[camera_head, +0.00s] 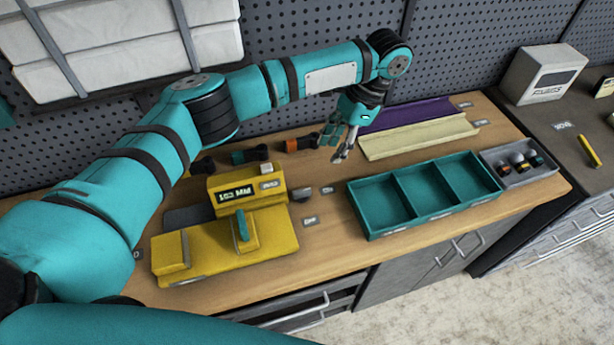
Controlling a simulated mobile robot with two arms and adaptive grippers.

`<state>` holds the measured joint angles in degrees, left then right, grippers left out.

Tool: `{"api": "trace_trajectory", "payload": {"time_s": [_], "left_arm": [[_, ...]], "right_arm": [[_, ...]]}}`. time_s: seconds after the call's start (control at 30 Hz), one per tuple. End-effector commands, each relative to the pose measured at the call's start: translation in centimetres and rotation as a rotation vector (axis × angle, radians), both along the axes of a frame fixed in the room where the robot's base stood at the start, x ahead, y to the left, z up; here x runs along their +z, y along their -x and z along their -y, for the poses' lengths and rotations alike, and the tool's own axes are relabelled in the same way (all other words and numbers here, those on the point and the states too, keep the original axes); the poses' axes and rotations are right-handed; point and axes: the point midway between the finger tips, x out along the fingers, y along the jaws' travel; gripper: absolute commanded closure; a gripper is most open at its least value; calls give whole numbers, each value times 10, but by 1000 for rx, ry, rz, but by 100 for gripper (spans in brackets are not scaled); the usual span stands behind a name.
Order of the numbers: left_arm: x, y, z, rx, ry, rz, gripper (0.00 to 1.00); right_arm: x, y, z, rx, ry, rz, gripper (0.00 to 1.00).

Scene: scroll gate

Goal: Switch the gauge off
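The yellow gauge (222,232) lies on the wooden bench at the left of the centre. Its dark display (235,194) is lit with pale characters, which include what looks like "MM". A small pale block (266,168) sits on top of its raised head, above a small label. A teal piece (242,226) stands on its body. My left gripper (344,154) hangs over the bench behind and to the right of the gauge, apart from it, pointing down. It appears empty, but its finger opening is too small to judge. My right gripper is not in view.
A teal tray (366,234) with three compartments stands right of the gauge. A grey tray (518,181) with small parts is beyond it. Purple (405,114) and cream (418,136) channels lie behind. Dark and orange tool-like items (300,144) lie behind the gauge. A pegboard closes the back.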

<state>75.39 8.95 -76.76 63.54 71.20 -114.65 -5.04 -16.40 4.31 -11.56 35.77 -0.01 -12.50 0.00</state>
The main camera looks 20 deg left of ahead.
Motion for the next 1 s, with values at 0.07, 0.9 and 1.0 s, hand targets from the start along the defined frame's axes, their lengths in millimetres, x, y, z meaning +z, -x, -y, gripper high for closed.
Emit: {"api": "trace_trajectory", "payload": {"time_s": [0.07,0.9,1.0], "left_arm": [[9,-5,-6,15,-17,2,62],[-123,26,-56,20,-24,1,62],[-135,28,-59,20,-22,3,62]], "right_arm": [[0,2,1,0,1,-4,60],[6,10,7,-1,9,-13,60],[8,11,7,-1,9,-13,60]]}}
